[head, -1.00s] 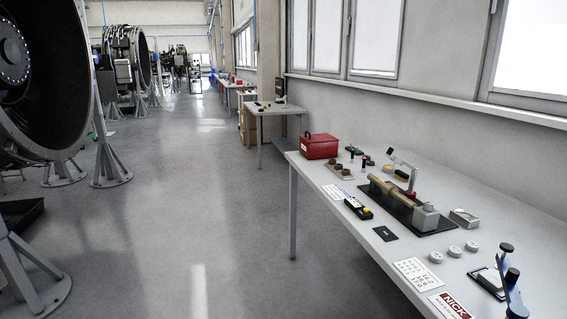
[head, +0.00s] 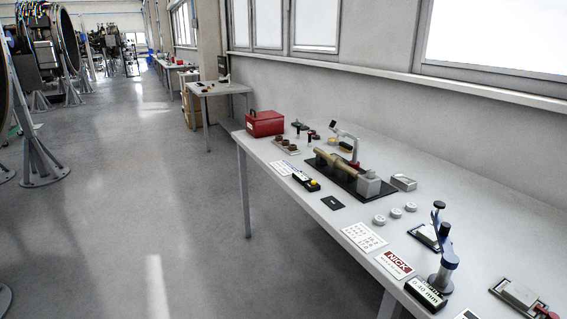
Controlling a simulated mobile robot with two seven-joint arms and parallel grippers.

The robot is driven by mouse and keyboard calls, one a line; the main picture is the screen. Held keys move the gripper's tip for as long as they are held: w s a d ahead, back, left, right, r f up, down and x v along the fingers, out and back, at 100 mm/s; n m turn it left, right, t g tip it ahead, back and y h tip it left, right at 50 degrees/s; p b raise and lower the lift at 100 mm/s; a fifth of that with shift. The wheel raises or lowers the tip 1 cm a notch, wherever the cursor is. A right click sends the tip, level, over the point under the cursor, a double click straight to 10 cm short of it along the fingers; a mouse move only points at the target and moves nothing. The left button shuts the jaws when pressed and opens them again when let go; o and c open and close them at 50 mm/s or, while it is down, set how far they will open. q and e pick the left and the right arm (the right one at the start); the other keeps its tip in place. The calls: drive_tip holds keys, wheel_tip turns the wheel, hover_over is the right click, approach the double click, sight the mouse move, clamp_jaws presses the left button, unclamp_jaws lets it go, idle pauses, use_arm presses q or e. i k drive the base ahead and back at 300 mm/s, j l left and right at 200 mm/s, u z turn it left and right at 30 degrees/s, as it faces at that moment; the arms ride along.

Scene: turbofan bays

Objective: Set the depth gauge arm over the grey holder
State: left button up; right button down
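The depth gauge arm (head: 441,239) is a blue arm with dark knobs on a pale grey post, standing near the right end of the workbench. A display box (head: 427,293) reading about 0.10 mm sits at its foot. A grey block on a dark-edged base (head: 425,235) lies just behind and left of the arm. I cannot tell for sure which of these is the grey holder. Neither of my grippers shows in the head view.
The workbench (head: 460,208) also bears a NICK card (head: 395,264), several round grey pucks, a black mat with a tan cylinder (head: 336,161) and a red toolbox (head: 265,123). Open floor (head: 150,200) lies left of the bench. Engines on stands are at far left.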

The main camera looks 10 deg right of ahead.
sight(449, 260)
drive_tip(key=z, duration=1.4)
